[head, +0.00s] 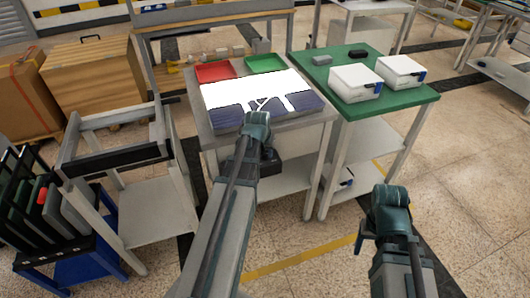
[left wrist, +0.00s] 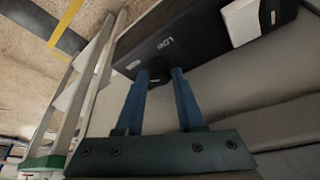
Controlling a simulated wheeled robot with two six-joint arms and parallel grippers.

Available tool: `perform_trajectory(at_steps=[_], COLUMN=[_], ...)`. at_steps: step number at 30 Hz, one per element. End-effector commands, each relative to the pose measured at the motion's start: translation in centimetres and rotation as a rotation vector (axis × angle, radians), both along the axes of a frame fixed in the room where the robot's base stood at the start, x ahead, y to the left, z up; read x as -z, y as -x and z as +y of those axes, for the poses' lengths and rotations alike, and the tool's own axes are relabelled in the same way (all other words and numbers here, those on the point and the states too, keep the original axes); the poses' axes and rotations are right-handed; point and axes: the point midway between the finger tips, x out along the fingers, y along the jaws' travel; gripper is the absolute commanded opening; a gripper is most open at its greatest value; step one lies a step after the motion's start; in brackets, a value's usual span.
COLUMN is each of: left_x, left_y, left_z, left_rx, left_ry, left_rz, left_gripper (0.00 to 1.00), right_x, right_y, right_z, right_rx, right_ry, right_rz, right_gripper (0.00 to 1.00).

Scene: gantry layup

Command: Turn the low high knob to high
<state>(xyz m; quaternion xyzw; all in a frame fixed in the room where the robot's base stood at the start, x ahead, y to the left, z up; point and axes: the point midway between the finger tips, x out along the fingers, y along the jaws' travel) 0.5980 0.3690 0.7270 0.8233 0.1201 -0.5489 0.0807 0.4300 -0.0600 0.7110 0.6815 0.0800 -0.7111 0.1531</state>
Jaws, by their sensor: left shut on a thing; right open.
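The knob (left wrist: 159,73) is small, round and dark, on the face of a dark control box (left wrist: 200,35) in the left wrist view. The word LOW stands on the face beside it; a second white label nearby is too small to read. My left gripper (left wrist: 161,82) has its two blue fingers on either side of the knob and is shut on it. In the head view my left gripper (head: 258,150) is at the front edge of the grey table, by the black box (head: 268,164); the knob is hidden there. My right gripper (head: 366,234) is open, away from the tables, its fingers hardly visible.
The grey table (head: 318,115) holds a red tray (head: 215,72), a green tray (head: 265,63) and a white and dark panel (head: 255,95). A green-topped table (head: 415,95) with two white boxes stands to the right. A cart frame (head: 115,155) stands left.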

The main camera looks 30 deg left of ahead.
Motion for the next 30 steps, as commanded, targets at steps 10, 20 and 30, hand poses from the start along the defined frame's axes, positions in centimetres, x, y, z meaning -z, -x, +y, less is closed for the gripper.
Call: perform_trajectory(at_steps=[10,20,30], left_x=[0.04,0.05,0.06], left_y=[0.08,0.1,0.13], left_z=[0.11,0.08,0.08], left_rx=[0.174,0.227,0.228], left_ry=[0.001,0.0,0.0], left_rz=[0.004,0.004,0.004], left_gripper=[0.0,0.0,0.0], right_x=[0.02,0.02,0.03], right_y=[0.0,0.0,0.0], right_z=[0.0,0.0,0.0], right_rx=[0.0,0.0,0.0], right_ry=[0.0,0.0,0.0], right_rz=[0.0,0.0,0.0], right_gripper=[0.65,0.65,0.65])
